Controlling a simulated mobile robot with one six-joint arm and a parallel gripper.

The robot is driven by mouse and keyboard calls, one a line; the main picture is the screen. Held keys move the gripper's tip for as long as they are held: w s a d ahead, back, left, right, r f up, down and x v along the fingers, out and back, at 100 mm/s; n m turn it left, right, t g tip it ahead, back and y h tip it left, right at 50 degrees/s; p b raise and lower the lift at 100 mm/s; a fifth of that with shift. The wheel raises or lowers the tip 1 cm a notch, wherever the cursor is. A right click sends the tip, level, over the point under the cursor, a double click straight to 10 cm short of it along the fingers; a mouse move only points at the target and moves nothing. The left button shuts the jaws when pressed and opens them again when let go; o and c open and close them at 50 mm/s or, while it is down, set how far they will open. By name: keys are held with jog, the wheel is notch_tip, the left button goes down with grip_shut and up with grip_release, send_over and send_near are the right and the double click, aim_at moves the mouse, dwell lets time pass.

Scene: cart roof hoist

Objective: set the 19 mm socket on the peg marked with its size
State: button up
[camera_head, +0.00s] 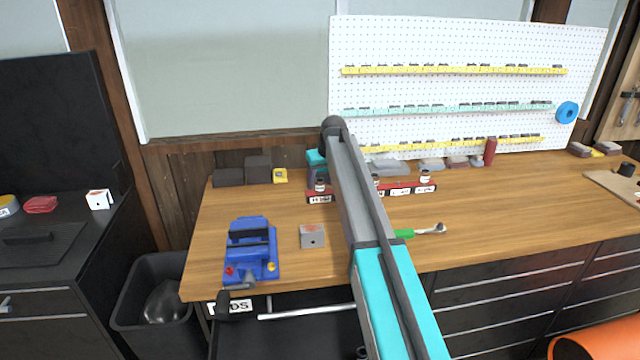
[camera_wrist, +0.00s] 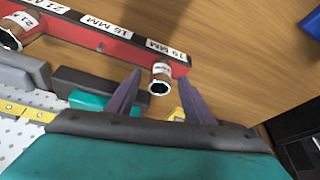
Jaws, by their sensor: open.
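The red socket rack (camera_wrist: 75,33) runs across the top of the wrist view, its white size labels in a row. A metal socket (camera_wrist: 160,82) with a brown-and-white band stands at the rack's end, beside the label that reads 19 MM (camera_wrist: 166,49). Its open end faces the camera; its own band is too small to read. My gripper (camera_wrist: 159,77) is open, with one finger on each side of this socket and visible gaps. In the head view the socket (camera_head: 320,185) shows at the rack's left end, left of my arm. Part of the rack is hidden behind my arm.
Another socket (camera_wrist: 11,39) stands farther along the rack. The bench holds a blue vise (camera_head: 250,250), a grey block (camera_head: 312,236) and a green-handled ratchet (camera_head: 405,234). A pegboard (camera_head: 460,90) rises behind. The bench right of the ratchet is largely clear.

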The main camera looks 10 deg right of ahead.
jog(key=b+v, duration=0.3)
jog(key=v, duration=0.9)
jog(key=shift+s+r, duration=0.2)
jog(key=shift+r, duration=0.15)
jog(key=shift+f, duration=0.1)
dwell(0.4)
